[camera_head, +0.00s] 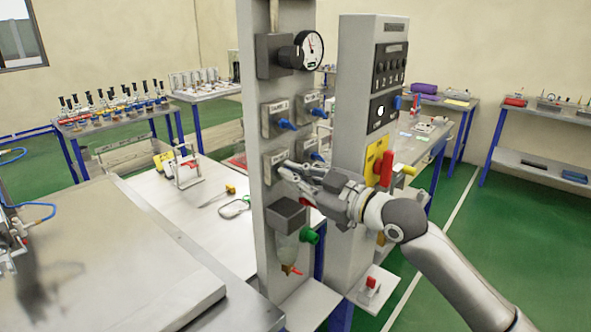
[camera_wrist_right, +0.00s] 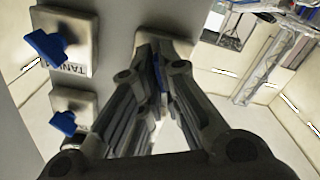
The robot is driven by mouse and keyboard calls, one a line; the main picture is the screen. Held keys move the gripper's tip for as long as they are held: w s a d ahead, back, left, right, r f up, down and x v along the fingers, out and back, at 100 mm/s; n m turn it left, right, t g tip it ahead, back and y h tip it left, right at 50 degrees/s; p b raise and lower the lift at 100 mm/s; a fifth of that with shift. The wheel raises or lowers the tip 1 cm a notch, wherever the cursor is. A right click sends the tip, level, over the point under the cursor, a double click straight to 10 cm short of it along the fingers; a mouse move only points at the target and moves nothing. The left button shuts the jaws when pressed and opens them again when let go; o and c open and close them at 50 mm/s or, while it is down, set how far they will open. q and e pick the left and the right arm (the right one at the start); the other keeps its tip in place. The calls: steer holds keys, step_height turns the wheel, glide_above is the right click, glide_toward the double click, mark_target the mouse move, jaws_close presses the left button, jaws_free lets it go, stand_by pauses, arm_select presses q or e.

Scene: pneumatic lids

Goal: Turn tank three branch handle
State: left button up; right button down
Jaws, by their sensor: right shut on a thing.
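A grey upright panel (camera_head: 258,200) carries small valve blocks in two columns, with blue handles on the upper left block (camera_head: 287,125), the upper right block (camera_head: 318,112) and the lower right block (camera_head: 316,156). My right gripper (camera_head: 287,168) is at the lower left block (camera_head: 271,161) and hides most of its handle. In the right wrist view the gripper (camera_wrist_right: 160,62) is shut on that blue handle (camera_wrist_right: 158,72), only a sliver of which shows. Two other blue handles (camera_wrist_right: 48,43) (camera_wrist_right: 63,122) are clear of it; a label reads TANK, its number illegible. My left gripper is out of view.
A round gauge (camera_head: 308,50) sits above the blocks. A grey box with a clear bowl and green knob (camera_head: 310,235) is just below my gripper. A second column (camera_head: 350,110) with a red handle (camera_head: 386,168) stands close on the right. Steel tables lie left.

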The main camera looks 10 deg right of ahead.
steer(key=m+p, duration=0.1)
steer(key=m, duration=0.1)
steer(key=m+p, duration=0.2)
steer(key=shift+r+m, duration=0.2)
steer(key=shift+m, duration=0.2)
steer(key=m+p, duration=0.2)
steer(key=m, duration=0.1)
steer(key=shift+m+p, duration=0.3)
steer(key=shift+p, duration=0.05)
steer(key=m+p, duration=0.2)
steer(key=m, duration=0.2)
steer(key=shift+f+m+p, duration=0.1)
steer(key=shift+m+p, duration=0.65)
steer(key=shift+m, duration=0.15)
steer(key=c, duration=1.6)
jaws_free()
steer(key=shift+c, duration=0.2)
